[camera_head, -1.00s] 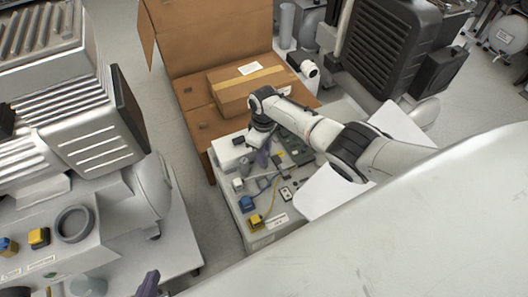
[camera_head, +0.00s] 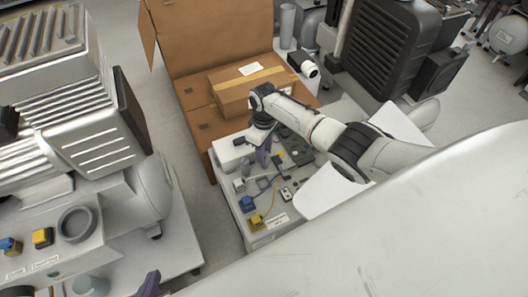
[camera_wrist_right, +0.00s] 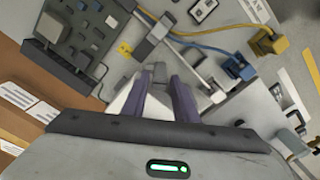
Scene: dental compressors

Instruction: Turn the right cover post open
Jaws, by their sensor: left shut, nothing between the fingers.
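My right gripper (camera_head: 263,157) reaches down over the grey panel box (camera_head: 262,240) in the head view. In the wrist view its two purple fingers (camera_wrist_right: 165,92) stand apart around a small greyish piece, close to a white block and a grey lever-like part (camera_wrist_right: 151,40). I cannot tell whether the fingers grip that piece, or which part is the right cover post. Only a purple fingertip of my left gripper (camera_head: 150,284) shows at the bottom edge of the head view, shut and empty, away from the panel.
A dark green circuit board (camera_wrist_right: 85,35), a blue connector (camera_wrist_right: 238,67) and a yellow connector (camera_wrist_right: 268,42) with cables lie near the right gripper. A cardboard box (camera_head: 250,92) stands behind the panel. A large compressor (camera_head: 90,130) fills the left side.

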